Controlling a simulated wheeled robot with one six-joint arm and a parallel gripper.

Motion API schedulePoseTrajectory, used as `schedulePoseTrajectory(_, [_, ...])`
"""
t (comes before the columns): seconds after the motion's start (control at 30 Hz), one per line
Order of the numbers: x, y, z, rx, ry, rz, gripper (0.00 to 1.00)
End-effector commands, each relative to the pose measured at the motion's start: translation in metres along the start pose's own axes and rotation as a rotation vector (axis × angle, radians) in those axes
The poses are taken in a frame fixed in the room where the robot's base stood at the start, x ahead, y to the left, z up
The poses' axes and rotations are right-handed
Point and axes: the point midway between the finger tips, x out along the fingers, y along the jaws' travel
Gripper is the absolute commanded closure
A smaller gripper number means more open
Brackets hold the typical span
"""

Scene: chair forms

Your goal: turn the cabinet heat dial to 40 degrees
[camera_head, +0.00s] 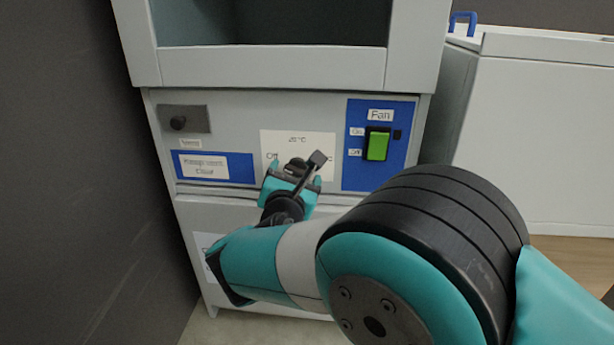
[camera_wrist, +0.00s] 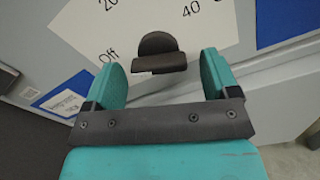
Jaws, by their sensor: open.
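The heat dial is a dark knob (camera_wrist: 158,52) on a white label plate (camera_wrist: 215,22) on the cabinet front. The wrist view shows the marks Off, 20 and 40 around it. Which mark the knob points to is unclear. In the head view the plate (camera_head: 283,142) shows above my gripper, which partly covers the dial area. My gripper (camera_wrist: 163,78) has teal fingers spread wide, with a gap between them. The knob lies just ahead of this gap, nearly in line with it, and neither finger appears to touch it. In the head view my gripper (camera_head: 290,180) is at the plate's lower edge.
A blue fan panel (camera_head: 362,178) with a green switch (camera_head: 377,146) is right of the dial. A dark wall (camera_head: 75,170) stands left; a pale chest (camera_head: 545,130) stands right.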

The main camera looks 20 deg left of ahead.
Motion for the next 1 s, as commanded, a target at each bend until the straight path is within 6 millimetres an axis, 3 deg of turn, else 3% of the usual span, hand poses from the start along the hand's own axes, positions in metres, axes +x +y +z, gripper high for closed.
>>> schedulePoseTrajectory(0.33, [0.0045,0.0005,0.0002,0.001,0.001,0.001,0.19])
schedulePoseTrajectory(0.57, [0.0043,0.0005,0.0001,0.001,0.001,0.001,0.69])
schedulePoseTrajectory(1.0, [0.0040,0.0013,0.0012,0.082,0.001,0.001,0.68])
